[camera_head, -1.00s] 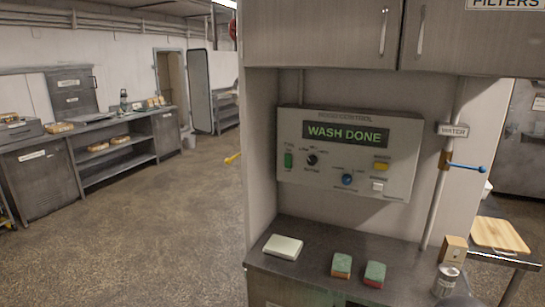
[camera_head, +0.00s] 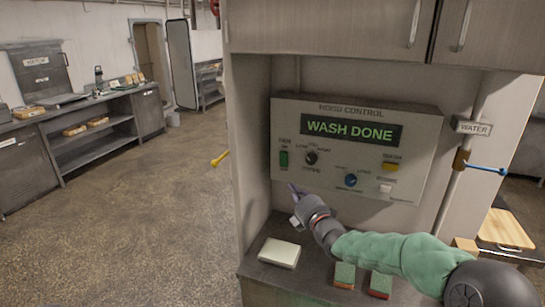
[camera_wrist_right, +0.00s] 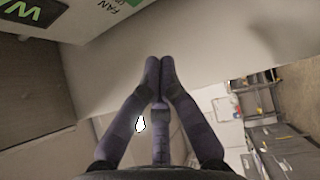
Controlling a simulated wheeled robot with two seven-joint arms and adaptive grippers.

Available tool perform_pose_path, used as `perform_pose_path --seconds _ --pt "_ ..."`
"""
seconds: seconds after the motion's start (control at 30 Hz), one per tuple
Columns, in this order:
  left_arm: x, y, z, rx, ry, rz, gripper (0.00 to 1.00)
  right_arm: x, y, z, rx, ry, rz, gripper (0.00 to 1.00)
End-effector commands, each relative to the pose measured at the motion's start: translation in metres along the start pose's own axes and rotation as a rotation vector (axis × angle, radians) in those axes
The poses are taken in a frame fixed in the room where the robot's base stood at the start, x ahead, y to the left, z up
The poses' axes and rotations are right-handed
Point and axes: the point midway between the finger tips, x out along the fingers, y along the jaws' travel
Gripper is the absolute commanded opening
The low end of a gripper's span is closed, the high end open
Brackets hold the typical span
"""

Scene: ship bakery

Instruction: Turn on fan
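The hood control panel (camera_head: 400,165) is on the wall of the niche, and its display reads WASH DONE. At its left is the green fan switch (camera_head: 283,159), with a small label above it. In the right wrist view the panel's edge is at the top left, with the word FAN (camera_wrist_right: 105,8) and part of a green switch (camera_wrist_right: 134,2). My right gripper (camera_head: 292,187) is just below the panel's lower left edge, under the switch and apart from it. Its fingertips (camera_wrist_right: 160,64) are together with nothing between them. My left gripper is not in view.
A pale block (camera_head: 279,253) and two sponges (camera_head: 345,274) lie on the counter below. A water pipe (camera_head: 462,160) stands at right.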

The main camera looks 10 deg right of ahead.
Motion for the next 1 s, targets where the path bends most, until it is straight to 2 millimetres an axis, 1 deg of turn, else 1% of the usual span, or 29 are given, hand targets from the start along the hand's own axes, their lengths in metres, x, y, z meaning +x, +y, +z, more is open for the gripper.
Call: perform_pose_path --seconds 0.03,0.1,0.4,0.53,0.67,1.0 --pt "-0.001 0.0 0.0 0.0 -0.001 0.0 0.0 0.0 0.006 0.001 -0.017 0.0 0.01 0.0" --pt "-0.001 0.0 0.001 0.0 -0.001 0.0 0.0 0.0 0.009 0.002 -0.03 0.0 0.017 0.0" --pt "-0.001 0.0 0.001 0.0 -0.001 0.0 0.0 0.0 0.01 0.002 -0.031 -0.001 0.018 0.0" --pt "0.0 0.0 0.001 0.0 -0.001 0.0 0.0 0.005 0.01 0.002 -0.031 -0.001 0.018 0.0" --pt "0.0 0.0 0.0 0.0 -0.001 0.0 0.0 0.019 0.009 0.002 -0.03 0.0 0.017 0.0" --pt "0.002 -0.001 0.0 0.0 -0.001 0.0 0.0 0.072 0.009 0.002 -0.028 0.0 0.017 0.0"
